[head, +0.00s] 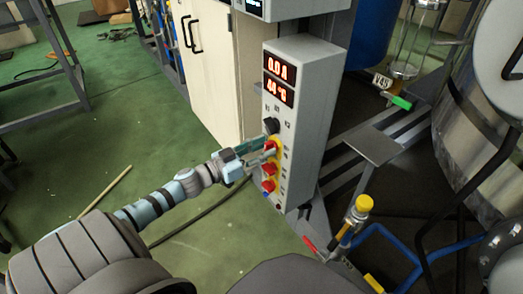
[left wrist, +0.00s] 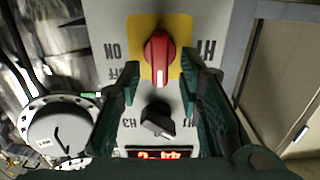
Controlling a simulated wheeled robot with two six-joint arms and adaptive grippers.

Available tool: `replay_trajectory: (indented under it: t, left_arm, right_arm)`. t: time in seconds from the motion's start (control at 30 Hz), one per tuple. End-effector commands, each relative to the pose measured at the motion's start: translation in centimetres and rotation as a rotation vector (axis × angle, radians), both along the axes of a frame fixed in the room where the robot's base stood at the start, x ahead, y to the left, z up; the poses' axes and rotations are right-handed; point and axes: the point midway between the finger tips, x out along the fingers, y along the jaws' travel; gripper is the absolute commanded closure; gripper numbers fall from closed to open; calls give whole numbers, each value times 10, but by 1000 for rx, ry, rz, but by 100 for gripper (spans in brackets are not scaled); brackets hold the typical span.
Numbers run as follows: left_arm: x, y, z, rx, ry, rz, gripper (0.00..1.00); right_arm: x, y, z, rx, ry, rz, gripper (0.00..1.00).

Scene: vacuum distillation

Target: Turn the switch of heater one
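The grey control box (head: 312,95) stands in the middle of the head view, with two red displays above a column of knobs. The heater one switch is a red knob (left wrist: 159,56) on a yellow plate marked H1, ON and OFF, upside down in the left wrist view. My left gripper (head: 266,152) reaches the box from the left. In the left wrist view, its two green fingers (left wrist: 159,80) are open, one on each side of the red knob, with gaps visible. I cannot tell how deep they reach. My right gripper is not in view.
A black knob (left wrist: 157,120) sits beside the red one, toward the displays. Lower red knobs (head: 269,169) are close under my left gripper. A cream cabinet (head: 212,65) stands behind. A yellow-capped valve (head: 363,203) and blue pipe (head: 398,247) are at right. Green floor is open at left.

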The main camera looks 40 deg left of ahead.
Motion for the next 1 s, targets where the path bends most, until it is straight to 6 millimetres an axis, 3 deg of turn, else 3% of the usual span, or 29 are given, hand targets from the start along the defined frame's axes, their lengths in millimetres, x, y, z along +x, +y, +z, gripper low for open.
replay_trajectory:
  t: [0.07,0.27,0.67,1.0]
  left_arm:
    - [0,0,0,0,0,0,71]
    - [0,0,0,0,0,0,100]
    - [-1,0,0,32,-9,0,100]
    - [-2,-3,1,220,-65,0,100]
  right_arm:
    - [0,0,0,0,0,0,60]
    - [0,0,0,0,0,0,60]
    - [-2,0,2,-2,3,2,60]
    - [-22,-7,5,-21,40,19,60]
